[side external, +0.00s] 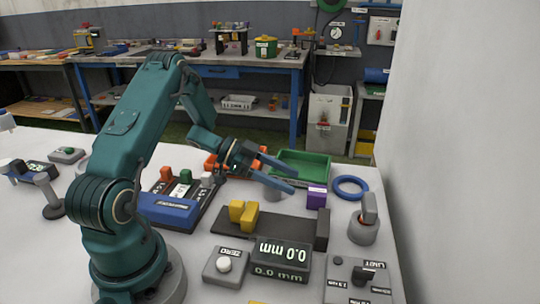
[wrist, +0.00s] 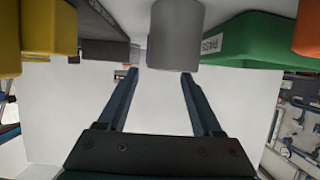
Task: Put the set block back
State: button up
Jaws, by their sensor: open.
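No block carries a readable "set" label, so I cannot tell for sure which one is the set block. A purple block (side external: 316,198) stands near the right end of the dark gauge rail (side external: 280,229), just below and right of my fingertips. My gripper (side external: 291,177) is open and empty above the table, close to the green tray (side external: 312,166). A grey cylinder (side external: 272,192) stands below the fingers. In the wrist view, the cylinder (wrist: 176,35) shows beyond my fingertips (wrist: 160,76). The purple block does not show clearly there.
A yellow jaw (side external: 243,214) sits on the rail. A 0.0 mm display (side external: 280,260), ZERO button box (side external: 225,266) and LIMIT box (side external: 358,281) stand in front. A blue ring (side external: 350,188) and grey round stand (side external: 362,232) are at right, an orange tray (side external: 218,163) behind my gripper.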

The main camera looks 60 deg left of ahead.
jog(key=w+a+r+n+t+y, duration=0.1)
jog(key=w+r+n+t+y, duration=0.15)
jog(key=r+y, duration=0.45)
jog(key=w+a+r+n+t+y, duration=0.1)
jog(key=w+r+n+t+y, duration=0.2)
jog(key=r, duration=0.9)
jog(key=s+d+f+n+g, duration=0.1)
jog(key=s+d+f+g, duration=0.1)
jog(key=s, duration=0.6)
jog(key=s+d+f+n+g, duration=0.1)
jog(key=s+d+f+g, duration=0.1)
jog(key=s+d+g, duration=0.2)
jog(key=s+d+f+n+g, duration=0.1)
jog(key=s+d+f+g, duration=0.2)
jog(key=s+d, duration=0.3)
jog(key=s, duration=0.5)
jog(key=shift+s+d+h, duration=0.3)
jog(key=shift+d, duration=0.05)
